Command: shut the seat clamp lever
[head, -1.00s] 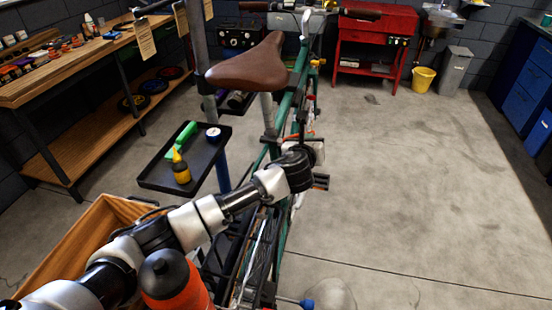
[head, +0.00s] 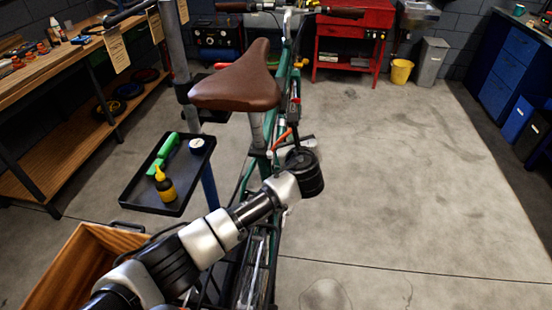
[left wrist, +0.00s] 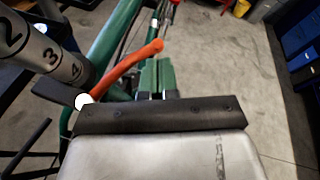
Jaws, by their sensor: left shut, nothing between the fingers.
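The orange seat clamp lever (left wrist: 125,69) sticks out from its white pivot (left wrist: 84,101) at the seat post's foot, angled away from the post. In the head view the lever (head: 283,137) shows small below the brown saddle (head: 235,82). The numbered silver seat post (left wrist: 46,50) rises at the left of the wrist view. In the head view my wrist partly hides the clamp area. My right gripper is not in view.
A black tray (head: 132,187) with a yellow bottle (head: 165,184), a green item (head: 162,152) and a tape roll (head: 197,146) stands left of the bike. A wooden crate (head: 75,262) is at lower left. The floor right of the bike is open.

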